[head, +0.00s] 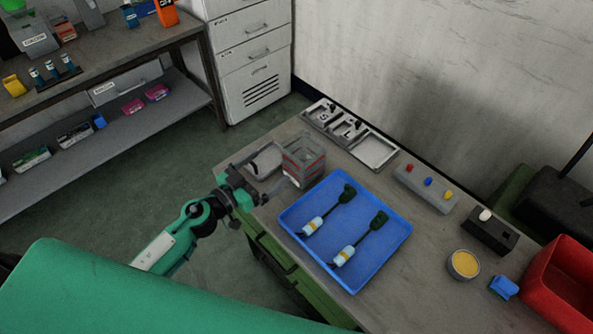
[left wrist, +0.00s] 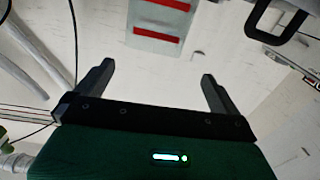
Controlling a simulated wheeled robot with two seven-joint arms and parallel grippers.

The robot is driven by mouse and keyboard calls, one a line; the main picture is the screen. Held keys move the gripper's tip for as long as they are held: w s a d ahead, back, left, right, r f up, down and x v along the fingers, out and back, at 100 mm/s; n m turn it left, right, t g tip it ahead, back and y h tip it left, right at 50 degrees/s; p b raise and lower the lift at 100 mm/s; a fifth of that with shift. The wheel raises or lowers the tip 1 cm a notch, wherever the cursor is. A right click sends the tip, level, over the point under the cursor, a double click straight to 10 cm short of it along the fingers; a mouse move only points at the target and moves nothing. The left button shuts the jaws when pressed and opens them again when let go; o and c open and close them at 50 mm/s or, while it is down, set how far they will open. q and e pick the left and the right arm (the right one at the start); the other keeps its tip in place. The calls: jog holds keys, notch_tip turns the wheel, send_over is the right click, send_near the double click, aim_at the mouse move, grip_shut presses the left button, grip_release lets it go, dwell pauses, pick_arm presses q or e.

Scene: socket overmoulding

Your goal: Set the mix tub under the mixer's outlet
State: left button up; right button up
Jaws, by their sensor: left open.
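My left gripper (head: 262,183) is at the near left edge of the bench, open, its jaws facing a clear grey box with red bands (head: 304,155). In the left wrist view the two fingers (left wrist: 157,75) are apart with nothing between them, and a grey panel with red bands (left wrist: 158,20) shows beyond the tips. A small round tub of yellow material (head: 464,265) stands upright at the right of the bench, well away from this gripper. I cannot tell for sure which thing is the mix tub or the mixer, and no outlet shows clearly. My right gripper is not in view.
A blue tray (head: 298,258) with two dark-cabled parts lies mid-bench. Behind it are a metal tray (head: 374,152) and a panel with coloured buttons (head: 426,187). A black block (head: 490,233), blue piece (head: 504,287) and red bin (head: 545,285) are at right.

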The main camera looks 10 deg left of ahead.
aim_at(290, 157)
pick_arm(q)
jog(key=shift+m+g, duration=0.3)
jog(key=shift+m, duration=0.2)
jog(key=x, duration=0.2)
jog(key=p+x, duration=0.1)
jog(key=x, duration=0.4)
jog(key=shift+s+d+f, duration=0.1)
jog(key=shift+d+f, duration=0.25)
jog(key=shift+d, duration=0.05)
jog(key=shift+x, duration=2.95)
jog(key=shift+s+d+f, duration=0.1)
jog(key=shift+d, duration=0.05)
jog(key=shift+c, duration=0.4)
jog(key=c, duration=1.2)
